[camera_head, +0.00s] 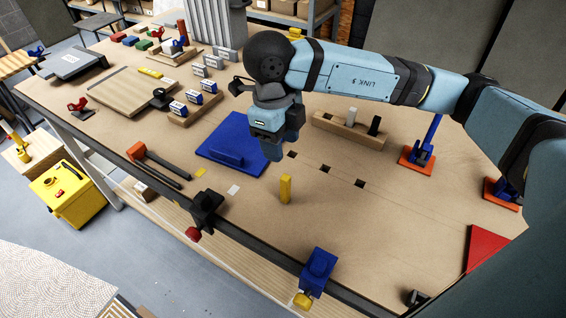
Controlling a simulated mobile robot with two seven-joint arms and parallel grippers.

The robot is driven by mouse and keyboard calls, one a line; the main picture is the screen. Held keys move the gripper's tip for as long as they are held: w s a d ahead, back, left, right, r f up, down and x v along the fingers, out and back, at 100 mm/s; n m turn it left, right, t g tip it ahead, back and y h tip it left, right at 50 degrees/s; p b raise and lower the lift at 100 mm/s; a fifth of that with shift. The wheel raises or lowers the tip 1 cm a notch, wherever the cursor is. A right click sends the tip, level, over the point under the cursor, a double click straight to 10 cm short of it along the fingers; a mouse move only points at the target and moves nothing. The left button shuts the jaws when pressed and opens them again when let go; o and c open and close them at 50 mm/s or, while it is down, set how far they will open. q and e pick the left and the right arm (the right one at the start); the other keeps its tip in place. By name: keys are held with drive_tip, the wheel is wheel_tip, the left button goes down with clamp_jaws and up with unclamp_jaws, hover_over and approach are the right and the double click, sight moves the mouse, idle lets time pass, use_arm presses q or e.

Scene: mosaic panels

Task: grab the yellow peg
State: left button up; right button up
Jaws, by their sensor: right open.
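The yellow peg (285,189) stands upright on the brown tabletop, near the middle of the table's front part. My right gripper (274,152) is above and behind the peg, a little to its left in the picture, pointing down. It is open and nothing shows in it. It is apart from the peg, and its fingers are seen mostly end to end against the blue plate. My left gripper is not in view.
A blue plate (215,146) lies left of the gripper. Square holes (325,169) line the table behind the peg. A wooden rack (350,131) holds a white and a black peg. Clamps (317,270) stand on the front edge. The tabletop around the peg is clear.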

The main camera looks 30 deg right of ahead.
sight(285, 177)
drive_tip(key=f, duration=0.5)
drive_tip(key=f+p, duration=0.1)
drive_tip(key=f, duration=0.1)
drive_tip(key=shift+s+d+f, duration=0.15)
drive_tip(key=shift+s+d, duration=0.1)
drive_tip(key=shift+d, duration=0.05)
drive_tip(key=shift+d+f, duration=0.1)
drive_tip(key=shift+f, duration=0.8)
wheel_tip(285, 177, down, 4)
drive_tip(key=shift+w+d+r+p, duration=0.1)
drive_tip(key=shift+d+r+p, duration=0.1)
drive_tip(key=shift+p, duration=0.5)
drive_tip(key=shift+f, duration=0.4)
drive_tip(key=shift+c, duration=0.2)
clamp_jaws()
